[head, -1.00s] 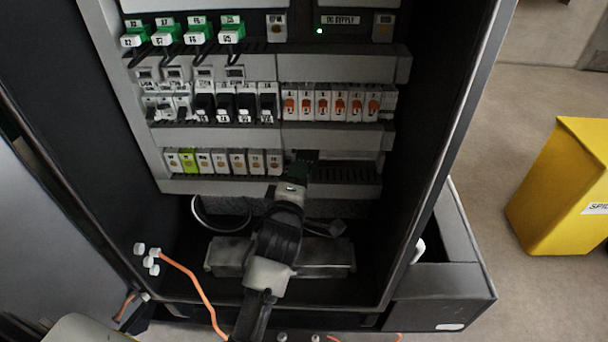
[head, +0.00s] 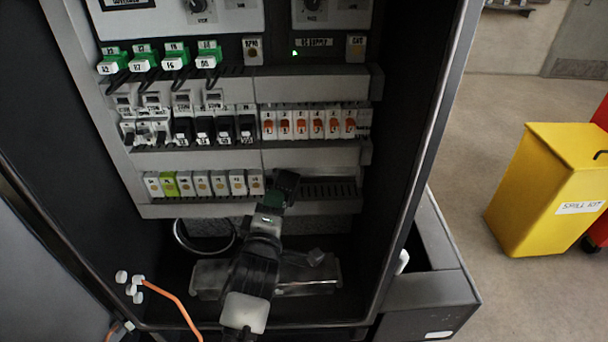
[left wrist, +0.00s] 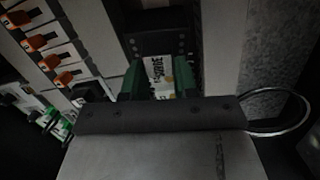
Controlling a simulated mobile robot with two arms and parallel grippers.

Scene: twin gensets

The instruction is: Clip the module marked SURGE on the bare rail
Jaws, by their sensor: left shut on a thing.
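My left gripper (head: 283,188) is at the lower rail row in the cabinet, just right of the row of pale modules. In the left wrist view its green fingers (left wrist: 161,82) are shut on a white module (left wrist: 158,74) whose label appears to read SURGE. In the head view the gripper hides this module. The bare rail (head: 328,189), a dark slotted stretch, runs right from the gripper. I cannot tell whether the module touches the rail. My right gripper is not in view.
Several pale modules and one yellow-green one (head: 169,184) fill the rail's left part. Orange-switch breakers (head: 308,124) sit in the row above. An orange cable (head: 176,304) hangs at lower left. A yellow spill-kit bin (head: 545,190) stands outside at right.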

